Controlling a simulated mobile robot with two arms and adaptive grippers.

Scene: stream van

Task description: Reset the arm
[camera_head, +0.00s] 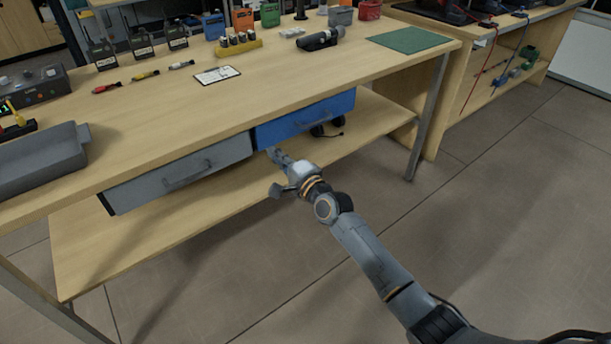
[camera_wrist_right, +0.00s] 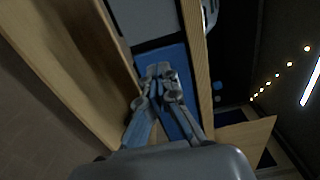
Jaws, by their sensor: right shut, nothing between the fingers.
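My right gripper (camera_head: 280,160) reaches in from the lower right, in front of the workbench near the blue drawer (camera_head: 305,119). Its fingers are together and empty in the right wrist view (camera_wrist_right: 159,76), with the blue drawer front (camera_wrist_right: 176,60) behind them. I cannot tell if the fingertips touch the drawer. The grey drawer (camera_head: 180,172) hangs under the tabletop to the left of the blue one. My left arm and gripper do not show.
The wooden workbench (camera_head: 150,120) carries a grey tray (camera_head: 40,160), radios, a battery holder (camera_head: 240,46), a black device (camera_head: 320,40) and a green mat (camera_head: 410,40). A headset lies on the lower shelf. The floor at right is clear.

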